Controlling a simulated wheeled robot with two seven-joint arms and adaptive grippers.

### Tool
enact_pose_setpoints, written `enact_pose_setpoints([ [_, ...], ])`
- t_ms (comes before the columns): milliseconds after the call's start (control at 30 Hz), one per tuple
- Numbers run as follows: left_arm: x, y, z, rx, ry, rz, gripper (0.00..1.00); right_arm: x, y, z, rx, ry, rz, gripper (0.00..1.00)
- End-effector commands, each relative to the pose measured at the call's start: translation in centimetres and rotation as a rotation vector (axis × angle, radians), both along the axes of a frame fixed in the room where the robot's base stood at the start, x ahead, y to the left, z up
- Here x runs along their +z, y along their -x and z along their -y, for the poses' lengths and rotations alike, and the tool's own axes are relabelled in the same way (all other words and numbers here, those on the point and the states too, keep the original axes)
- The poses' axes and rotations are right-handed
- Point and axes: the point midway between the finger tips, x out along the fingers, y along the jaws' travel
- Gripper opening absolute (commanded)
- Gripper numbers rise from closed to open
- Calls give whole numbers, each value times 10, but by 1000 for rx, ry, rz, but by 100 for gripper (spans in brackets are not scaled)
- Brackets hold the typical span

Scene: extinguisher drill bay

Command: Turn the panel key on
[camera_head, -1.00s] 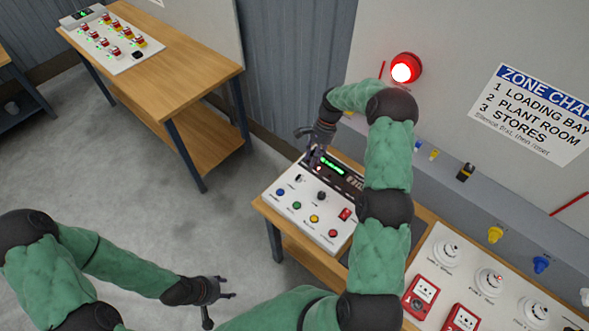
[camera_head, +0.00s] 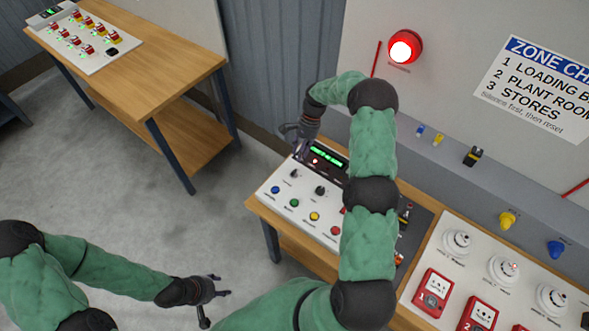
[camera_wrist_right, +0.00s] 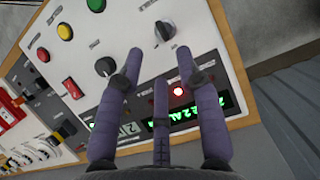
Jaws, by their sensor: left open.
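The white control panel (camera_head: 304,218) lies on a wooden bench, with coloured buttons, a lit green display (camera_head: 327,157) and two dark rotary controls. One control (camera_head: 294,174) is nearer the panel's left edge and the other (camera_head: 320,190) nearer its middle. They also show in the right wrist view, (camera_wrist_right: 165,31) and (camera_wrist_right: 105,67); I cannot tell for sure which is the key. My right gripper (camera_head: 302,152) is over the panel's far left edge by the display. In the wrist view its fingers (camera_wrist_right: 160,62) are apart and empty. My left gripper (camera_head: 222,293) is open and empty, away from the bench.
A red beacon (camera_head: 405,46) glows on the wall. Detectors (camera_head: 457,242) and red call points (camera_head: 433,287) are on a board at the right. Another bench (camera_head: 165,75) with a switch panel stands at the back left. Grey floor between is clear.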

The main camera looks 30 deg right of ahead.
Motion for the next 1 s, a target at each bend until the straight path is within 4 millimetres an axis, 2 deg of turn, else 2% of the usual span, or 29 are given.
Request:
enact_pose_setpoints([
  [200, 6, 0, 0, 0, 0, 0, 51, -37, 7, -15, 2, -2, -5, 36],
  [400, 10, 0, 0, 0, 0, 0, 51, -64, 11, -25, 1, -2, -3, 36],
  [600, 11, 0, 0, 0, 0, 0, 51, -77, 13, -30, 0, -1, -1, 36],
  [900, 11, 0, 0, 0, 0, 0, 51, -79, 13, -30, 0, 0, 0, 36],
  [967, 11, 0, 0, 0, 0, 0, 51, -78, 13, -30, 0, -1, 0, 22],
  [1000, 11, 0, 0, 0, 0, 0, 51, -78, 13, -30, 0, -1, 0, 11],
])
